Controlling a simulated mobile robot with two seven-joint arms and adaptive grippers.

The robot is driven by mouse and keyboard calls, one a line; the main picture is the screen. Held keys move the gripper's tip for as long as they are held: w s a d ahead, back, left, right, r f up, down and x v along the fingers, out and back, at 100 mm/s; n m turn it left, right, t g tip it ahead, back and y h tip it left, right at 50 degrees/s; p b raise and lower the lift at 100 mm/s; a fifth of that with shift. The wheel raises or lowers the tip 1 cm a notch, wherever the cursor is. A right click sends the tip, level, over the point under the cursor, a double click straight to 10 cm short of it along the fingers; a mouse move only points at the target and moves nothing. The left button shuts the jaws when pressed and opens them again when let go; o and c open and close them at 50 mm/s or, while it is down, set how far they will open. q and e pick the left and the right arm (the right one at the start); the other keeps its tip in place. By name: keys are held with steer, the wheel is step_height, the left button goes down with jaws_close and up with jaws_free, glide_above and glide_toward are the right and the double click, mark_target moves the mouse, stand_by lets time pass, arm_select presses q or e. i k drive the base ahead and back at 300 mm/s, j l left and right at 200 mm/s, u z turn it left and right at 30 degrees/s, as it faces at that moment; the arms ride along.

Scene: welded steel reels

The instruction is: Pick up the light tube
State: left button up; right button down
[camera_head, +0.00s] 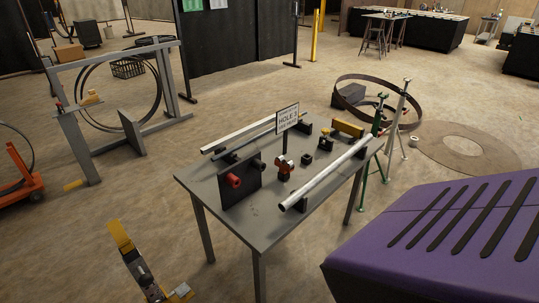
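A long pale silver tube (325,176) lies along the right side of the grey steel table (237,228). Its near end, with a dark open bore, faces the front of the table, and it seems to rest raised on small dark supports. A second long pale bar (238,134) lies along the table's back left side, with a darker bar beside it. Neither of my grippers shows in this view, and nothing is seen touching the tubes.
The table also holds a sign (287,118), a dark upright plate (240,184) with red parts, a red fitting (283,168) and a yellow piece (348,128). A green stand (376,152) is close behind the right edge. A purple block (440,245) fills the lower right.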

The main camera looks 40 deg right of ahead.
mark_target(284, 205)
steer(key=z, duration=0.5)
steer(key=l+z, duration=0.1)
steer(key=z, duration=0.85)
steer(key=i+z, duration=0.1)
steer(key=z, duration=0.4)
steer(key=u, duration=3.2)
steer(key=z, duration=3.2)
